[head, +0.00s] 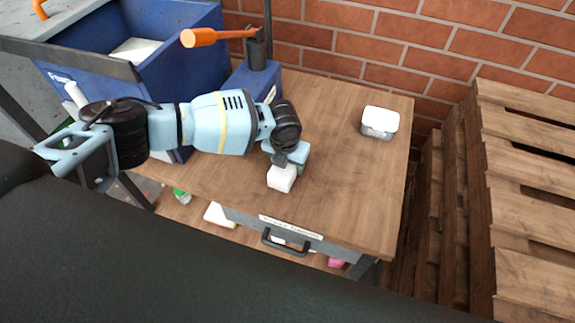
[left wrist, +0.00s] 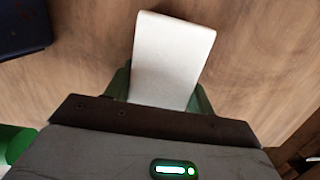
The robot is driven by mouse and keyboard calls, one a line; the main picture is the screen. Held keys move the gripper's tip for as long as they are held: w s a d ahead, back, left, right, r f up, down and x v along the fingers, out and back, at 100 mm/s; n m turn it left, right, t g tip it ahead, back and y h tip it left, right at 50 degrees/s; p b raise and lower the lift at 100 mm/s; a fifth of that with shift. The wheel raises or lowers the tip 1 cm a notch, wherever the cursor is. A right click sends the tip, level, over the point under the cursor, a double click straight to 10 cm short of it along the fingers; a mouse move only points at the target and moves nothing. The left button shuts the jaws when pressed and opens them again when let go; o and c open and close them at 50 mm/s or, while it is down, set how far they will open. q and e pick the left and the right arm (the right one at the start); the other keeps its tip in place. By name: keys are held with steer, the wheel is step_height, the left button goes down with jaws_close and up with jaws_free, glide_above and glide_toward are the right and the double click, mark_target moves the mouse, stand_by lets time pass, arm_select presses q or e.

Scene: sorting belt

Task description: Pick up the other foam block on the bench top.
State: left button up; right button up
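A white foam block (head: 281,178) is at the bench top (head: 340,190), near its front edge in the head view. My left gripper (head: 287,160) points down over it. In the left wrist view the foam block (left wrist: 168,60) sits between the green fingers of my left gripper (left wrist: 160,95), with a finger against each side. The gripper looks shut on it. The block is sharp there while the wood behind it is blurred. I cannot tell whether the block touches the bench or is just above it. My right gripper is not in view.
A white-topped container (head: 380,122) stands at the bench's back right. A blue bin (head: 190,35) with something white inside is at the back left, near an orange-handled lever (head: 205,37). Wooden pallets (head: 530,190) stand right of the bench. The bench's right half is mostly clear.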

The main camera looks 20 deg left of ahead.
arm_select(q)
steer(key=c, duration=0.3)
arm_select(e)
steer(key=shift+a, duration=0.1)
arm_select(q)
steer(key=shift+r, duration=0.1)
steer(key=shift+r, duration=0.6)
steer(key=shift+s+a+r, duration=0.1)
steer(key=shift+s+r, duration=0.05)
steer(key=shift+r, duration=0.45)
steer(key=shift+s+r, duration=0.15)
steer(key=shift+r, duration=0.4)
steer(key=s+a+r+p, duration=0.1)
steer(key=s+a, duration=0.2)
steer(key=s, duration=1.2)
steer(key=shift+r, duration=0.15)
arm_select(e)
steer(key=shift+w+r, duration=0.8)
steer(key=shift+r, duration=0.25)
